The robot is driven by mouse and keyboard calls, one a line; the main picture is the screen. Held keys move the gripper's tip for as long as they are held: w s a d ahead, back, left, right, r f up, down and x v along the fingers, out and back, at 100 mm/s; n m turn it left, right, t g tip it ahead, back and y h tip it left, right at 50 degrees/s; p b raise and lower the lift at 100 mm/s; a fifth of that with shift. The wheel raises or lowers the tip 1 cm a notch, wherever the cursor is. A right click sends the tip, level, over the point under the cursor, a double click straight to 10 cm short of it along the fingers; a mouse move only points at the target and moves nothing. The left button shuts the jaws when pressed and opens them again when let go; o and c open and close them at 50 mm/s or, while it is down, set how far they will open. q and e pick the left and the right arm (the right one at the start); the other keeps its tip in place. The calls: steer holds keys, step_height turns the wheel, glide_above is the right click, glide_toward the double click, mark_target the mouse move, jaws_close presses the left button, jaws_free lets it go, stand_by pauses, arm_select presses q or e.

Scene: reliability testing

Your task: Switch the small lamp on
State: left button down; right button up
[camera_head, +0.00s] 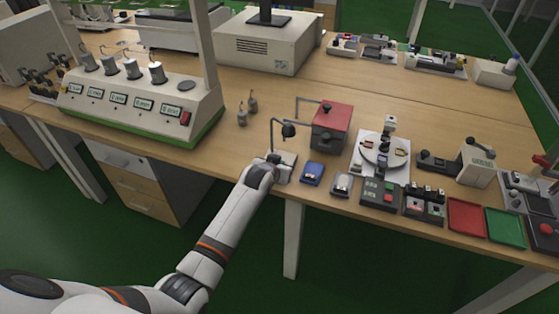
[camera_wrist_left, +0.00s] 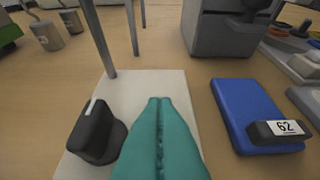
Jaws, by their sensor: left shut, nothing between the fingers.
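The small lamp has a dark shade (camera_head: 288,130) on a thin bent post, over a white base (camera_head: 287,170) near the table's front edge. In the left wrist view the white base (camera_wrist_left: 150,82) carries the post (camera_wrist_left: 98,38) and a black knob (camera_wrist_left: 95,132) with a white line on it. My left gripper (camera_wrist_left: 159,102), with teal fingers, is shut and empty over the base, just right of the knob. A gap shows between fingertips and knob. In the head view its fingers are hard to make out behind my wrist. My right gripper is not in view.
A blue box labelled 62 (camera_wrist_left: 245,110) lies right of the lamp base; it also shows in the head view (camera_head: 312,173). Behind stands a grey box with a red top (camera_head: 332,118). Two small metal weights (camera_head: 248,107) stand left. Free wood lies left of the lamp.

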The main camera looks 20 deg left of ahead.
arm_select(q)
steer(key=shift+w, duration=0.15)
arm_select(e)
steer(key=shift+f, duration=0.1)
arm_select(q)
steer(key=shift+w+b, duration=0.35)
steer(key=shift+w, duration=0.35)
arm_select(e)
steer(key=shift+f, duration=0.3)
arm_select(q)
steer(key=shift+r, duration=0.1)
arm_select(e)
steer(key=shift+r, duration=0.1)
